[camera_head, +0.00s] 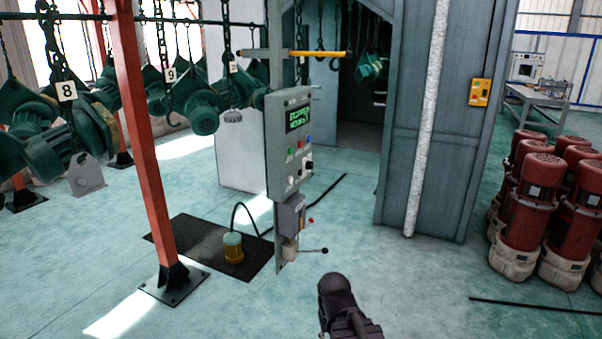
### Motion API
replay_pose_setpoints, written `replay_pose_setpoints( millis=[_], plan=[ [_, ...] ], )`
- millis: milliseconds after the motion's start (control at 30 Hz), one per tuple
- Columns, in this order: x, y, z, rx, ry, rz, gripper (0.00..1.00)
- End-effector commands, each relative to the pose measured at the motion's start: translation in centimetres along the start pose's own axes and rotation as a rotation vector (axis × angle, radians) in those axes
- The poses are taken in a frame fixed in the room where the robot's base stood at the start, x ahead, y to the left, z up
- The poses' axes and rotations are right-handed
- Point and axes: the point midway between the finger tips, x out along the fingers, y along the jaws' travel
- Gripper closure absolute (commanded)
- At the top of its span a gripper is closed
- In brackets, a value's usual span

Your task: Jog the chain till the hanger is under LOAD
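Green hoist bodies hang from an overhead chain (161,30) at the left. One green hoist (45,150) is by a hanger tag 8 (66,91); another (203,112) is near tag 9 (170,75). A third tag (233,67) is too small to read. A grey control box (290,142) with a lit green display (299,117) and several coloured buttons (297,160) stands on a post in the middle. A yellow bar (320,54) sticks out above it. No LOAD marking is readable. A dark part of my arm shows at the bottom; my gripper's fingers are not visible.
A red post (143,140) stands left of the control box. A black mat (190,240) with a yellow-and-green lamp-like object (233,248) lies on the floor. A grey booth (438,120) is behind. Red-and-white motors (532,200) stand at right. The front floor is mostly clear.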

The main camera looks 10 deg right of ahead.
Motion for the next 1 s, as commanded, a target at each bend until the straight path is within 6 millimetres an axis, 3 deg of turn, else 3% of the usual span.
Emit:
replay_pose_setpoints(
  millis=[300,433,1000],
  plan=[
    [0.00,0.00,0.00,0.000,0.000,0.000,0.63],
    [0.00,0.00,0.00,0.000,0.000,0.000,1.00],
    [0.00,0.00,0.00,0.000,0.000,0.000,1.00]
  ],
)
